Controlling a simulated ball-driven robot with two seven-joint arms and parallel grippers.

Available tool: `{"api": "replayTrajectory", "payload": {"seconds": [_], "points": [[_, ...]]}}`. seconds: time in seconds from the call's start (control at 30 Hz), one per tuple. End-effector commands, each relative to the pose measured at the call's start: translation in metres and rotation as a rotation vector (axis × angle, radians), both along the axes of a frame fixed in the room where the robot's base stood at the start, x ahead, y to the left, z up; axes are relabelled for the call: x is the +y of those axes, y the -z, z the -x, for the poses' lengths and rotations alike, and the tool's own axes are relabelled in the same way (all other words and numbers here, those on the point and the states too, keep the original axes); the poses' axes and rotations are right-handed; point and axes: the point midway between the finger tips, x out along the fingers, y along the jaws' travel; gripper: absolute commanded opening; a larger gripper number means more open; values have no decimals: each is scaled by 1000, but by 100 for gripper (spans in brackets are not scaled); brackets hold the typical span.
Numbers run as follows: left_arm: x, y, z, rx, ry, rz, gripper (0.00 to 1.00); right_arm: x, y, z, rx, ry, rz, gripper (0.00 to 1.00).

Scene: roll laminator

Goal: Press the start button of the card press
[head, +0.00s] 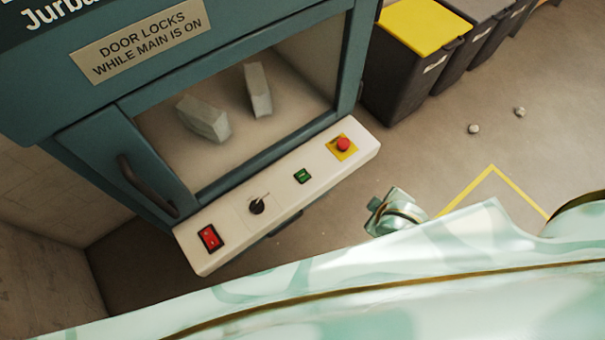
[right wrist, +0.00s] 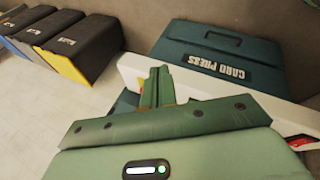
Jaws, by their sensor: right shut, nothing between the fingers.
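The card press (head: 95,90) is a teal cabinet with a glass door. Its white control panel (head: 230,250) carries a green button (head: 303,176), a red rocker switch (head: 210,237), a black knob (head: 257,207) and a red mushroom button (head: 343,144) on a yellow plate. The green button's face is uncovered in the head view. My right gripper (right wrist: 156,86) is shut and empty, its fingers overlapping the white panel (right wrist: 131,69) in the right wrist view. The green button is not visible there, and contact cannot be told. My left gripper is not in view.
Behind the glass are two pale grey blocks (head: 205,118). Several dark bins, one with a yellow lid (head: 424,26), stand beside the press. Two small crumpled bits (head: 474,129) lie on open floor near a yellow floor line (head: 465,190). My pale green arm crosses the foreground.

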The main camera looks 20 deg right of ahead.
Motion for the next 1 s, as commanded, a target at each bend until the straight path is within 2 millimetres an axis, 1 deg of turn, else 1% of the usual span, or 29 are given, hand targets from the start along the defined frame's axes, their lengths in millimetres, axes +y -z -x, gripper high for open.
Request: {"api": "replayTrajectory", "payload": {"seconds": [0.03,0.07,0.1,0.17,0.2,0.27,0.3,0.37,0.4,0.43,0.47,0.5,0.53,0.57,0.6,0.7,0.8,0.83,0.9,1.0], "points": [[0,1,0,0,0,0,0,0,-27,-9,-38,-8,11,0],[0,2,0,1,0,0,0,2,-42,-14,-61,-16,12,0],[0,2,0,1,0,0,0,9,-61,-23,-95,-32,-4,0],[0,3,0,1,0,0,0,29,-81,-39,-145,-70,-61,0],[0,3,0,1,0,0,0,46,-87,-50,-172,-101,-117,0],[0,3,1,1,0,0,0,75,-92,-64,-200,-151,-214,0],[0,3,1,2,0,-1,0,96,-93,-73,-212,-185,-285,0],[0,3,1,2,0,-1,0,130,-92,-84,-212,-237,-405,0],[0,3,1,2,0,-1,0,153,-88,-91,-201,-270,-493,0],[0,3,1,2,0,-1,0,170,-84,-95,-179,-290,-567,0],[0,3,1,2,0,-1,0,186,-77,-100,-146,-303,-649,0],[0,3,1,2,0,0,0,200,-65,-106,-87,-292,-750,0],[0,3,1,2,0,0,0,203,-56,-111,-42,-264,-812,0],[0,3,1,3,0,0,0,202,-48,-118,-1,-222,-865,0],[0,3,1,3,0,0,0,193,-39,-129,43,-150,-920,0],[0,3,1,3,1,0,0,163,-24,-156,94,31,-1004,0],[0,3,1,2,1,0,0,141,-20,-174,98,140,-1040,0],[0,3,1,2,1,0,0,137,-20,-177,98,161,-1046,0],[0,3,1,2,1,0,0,129,-19,-182,96,194,-1055,0],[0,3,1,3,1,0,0,125,-19,-186,93,211,-1063,0]]}}
